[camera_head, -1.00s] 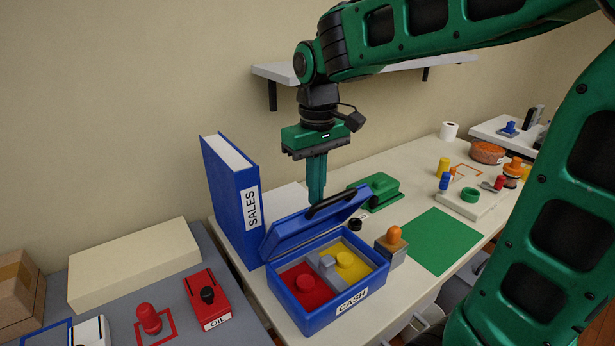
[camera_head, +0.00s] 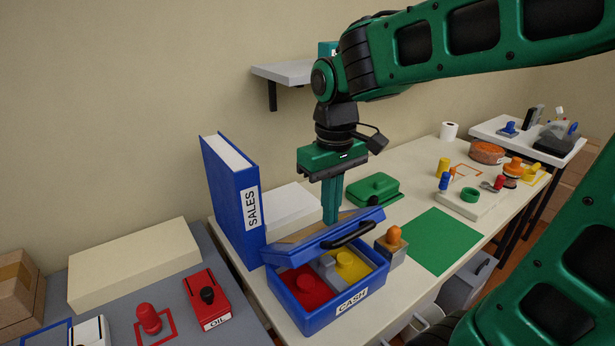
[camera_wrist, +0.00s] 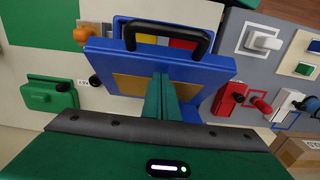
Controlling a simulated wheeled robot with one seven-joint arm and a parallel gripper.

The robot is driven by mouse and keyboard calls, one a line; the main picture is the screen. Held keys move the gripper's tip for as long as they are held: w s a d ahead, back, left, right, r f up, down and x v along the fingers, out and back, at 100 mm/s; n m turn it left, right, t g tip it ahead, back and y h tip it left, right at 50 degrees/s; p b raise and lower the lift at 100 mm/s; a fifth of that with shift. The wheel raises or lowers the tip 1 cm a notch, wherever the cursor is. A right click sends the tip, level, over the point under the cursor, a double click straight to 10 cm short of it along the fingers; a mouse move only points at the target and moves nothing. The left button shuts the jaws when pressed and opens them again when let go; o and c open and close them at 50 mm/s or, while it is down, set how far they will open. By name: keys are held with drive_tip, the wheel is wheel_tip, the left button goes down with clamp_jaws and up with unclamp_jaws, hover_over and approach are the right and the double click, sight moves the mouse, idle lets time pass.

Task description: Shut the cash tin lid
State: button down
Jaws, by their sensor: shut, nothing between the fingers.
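The blue cash tin (camera_head: 322,318) stands on the bench with its lid (camera_head: 320,240) partly open, tilted over the back of the tin. The lid's black handle (camera_head: 348,235) faces the front. Inside the tin, red, grey and yellow compartments still show. My gripper (camera_head: 332,218) is shut and empty, pointing down with its fingertips at the lid's back side. In the wrist view, the fingers (camera_wrist: 162,95) overlap the lid (camera_wrist: 205,68), and the handle (camera_wrist: 168,32) shows beyond them. Whether the fingertips touch the lid is hard to tell.
A blue SALES binder (camera_head: 232,200) stands upright left of the tin. A grey block with an orange knob (camera_head: 392,243) sits close to its right. A green box (camera_head: 373,190) lies behind. The green mat (camera_head: 440,240) is clear.

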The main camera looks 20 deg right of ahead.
sight(338, 226)
drive_tip(key=shift+s+f, duration=0.1)
drive_tip(key=shift+s+d+f, duration=0.2)
drive_tip(key=shift+s+f, duration=0.55)
drive_tip(key=shift+s, duration=0.3)
drive_tip(key=shift+f, duration=0.1)
drive_tip(key=shift+s+d+f, duration=0.25)
drive_tip(key=shift+s+f, duration=0.75)
drive_tip(key=shift+s, duration=0.05)
